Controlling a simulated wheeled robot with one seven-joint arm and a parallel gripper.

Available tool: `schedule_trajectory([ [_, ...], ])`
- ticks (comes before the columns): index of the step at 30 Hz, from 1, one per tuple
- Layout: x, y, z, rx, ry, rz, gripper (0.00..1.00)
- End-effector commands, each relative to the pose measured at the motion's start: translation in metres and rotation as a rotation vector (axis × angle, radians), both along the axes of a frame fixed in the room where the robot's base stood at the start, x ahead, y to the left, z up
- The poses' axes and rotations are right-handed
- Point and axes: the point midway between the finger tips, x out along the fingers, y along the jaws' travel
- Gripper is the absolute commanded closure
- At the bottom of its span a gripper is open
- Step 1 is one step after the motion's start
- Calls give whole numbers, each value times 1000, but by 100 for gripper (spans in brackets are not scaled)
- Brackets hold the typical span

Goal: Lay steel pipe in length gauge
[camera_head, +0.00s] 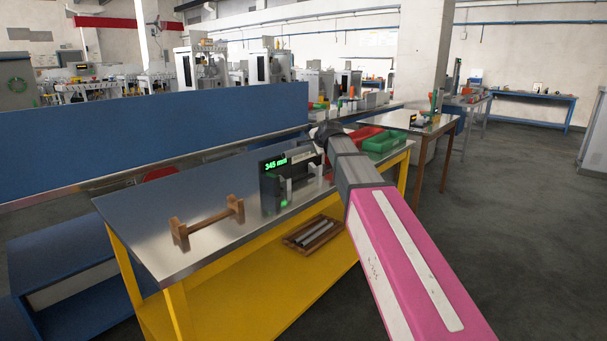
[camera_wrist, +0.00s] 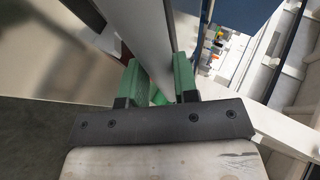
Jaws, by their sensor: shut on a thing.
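My gripper (camera_wrist: 160,82) has green fingers and is shut on a grey steel pipe (camera_wrist: 148,35). In the wrist view the pipe runs up from between the fingers and out at the top edge. In the head view my arm hides most of the gripper, and I cannot clearly make out the held pipe. The length gauge (camera_head: 270,190) stands on the steel-topped bench, just left of my arm's end. Its dark display shows green digits that look like 345 mm. Light grey supports stand at its right side, partly hidden by my arm.
A wooden rack (camera_head: 210,222) stands empty on the left of the bench top (camera_head: 150,215). A wooden tray (camera_head: 325,239) with several metal pieces lies on the yellow lower shelf. A green bin (camera_head: 383,143) and a red bin (camera_head: 361,135) stand at the bench's far right end.

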Motion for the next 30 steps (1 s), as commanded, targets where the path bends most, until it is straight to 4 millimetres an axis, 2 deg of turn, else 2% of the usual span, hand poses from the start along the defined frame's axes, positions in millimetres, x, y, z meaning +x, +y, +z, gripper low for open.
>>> schedule_trajectory([
  [1, 4, 14, 4, 2, -2, 23, 100],
  [6, 4, 34, 6, 2, -4, 61, 100],
  [11, 2, 34, -12, 1, -3, 64, 100],
  [18, 3, 34, -49, 1, -3, 62, 100],
  [23, 3, 34, -59, 2, -3, 62, 100],
  [30, 3, 33, -87, 0, -3, 63, 100],
])
